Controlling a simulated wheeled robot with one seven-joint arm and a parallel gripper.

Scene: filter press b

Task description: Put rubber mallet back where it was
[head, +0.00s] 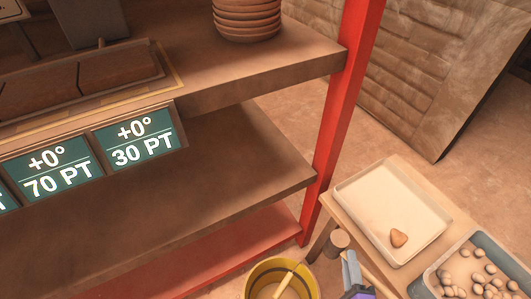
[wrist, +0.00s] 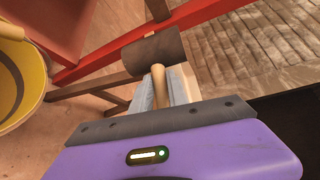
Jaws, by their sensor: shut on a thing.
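The rubber mallet has a dark grey cylindrical head (wrist: 152,52) and a pale wooden handle (wrist: 159,82). In the wrist view, my gripper (wrist: 160,92) is shut on the handle, with the head just beyond the fingertips. In the head view, my gripper (head: 351,268) is at the bottom, right of the yellow bucket, and the mallet head (head: 339,239) shows just beyond it beside the small table. Most of the handle is hidden by the fingers and the purple gripper body.
A yellow bucket (head: 251,283) with a pale stick in it stands left of my gripper. At right, a wooden table (head: 339,208) bears a cream tray (head: 377,200) with one brown lump and a grey tray of stones. A red-posted shelf (head: 338,130) fills the left.

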